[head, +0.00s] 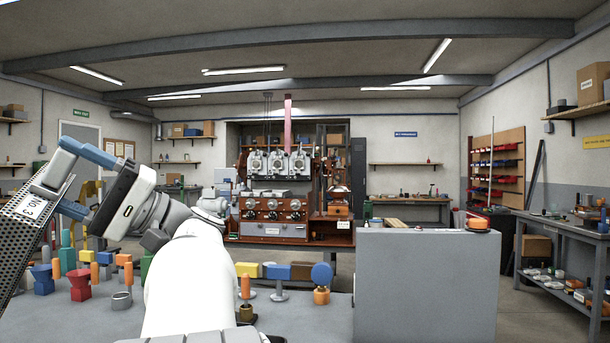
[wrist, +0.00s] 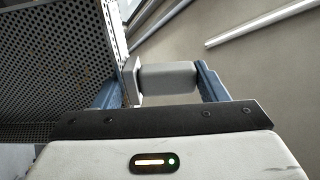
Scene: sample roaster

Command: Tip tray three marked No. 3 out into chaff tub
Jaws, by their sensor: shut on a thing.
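The tray marked No. 3 (head: 27,240) is at the far left of the head view, steeply tilted and partly cut off by the picture edge. Its white label faces me. My gripper (head: 64,174) is shut on the tray's handle, with blue fingers on either side. In the wrist view the perforated tray (wrist: 50,70) fills the left, and its grey handle (wrist: 168,78) sits between the fingers of my gripper (wrist: 160,82). Whether anything lies in the tray cannot be told. I cannot make out a chaff tub in either view.
A bench (head: 325,322) with several coloured blocks and funnels lies below my arm. A grey box-like block (head: 427,285) stands right of centre. The roaster machine (head: 280,205) is behind. A shelved table (head: 570,235) is at right. Bare floor (wrist: 245,75) shows beyond the handle.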

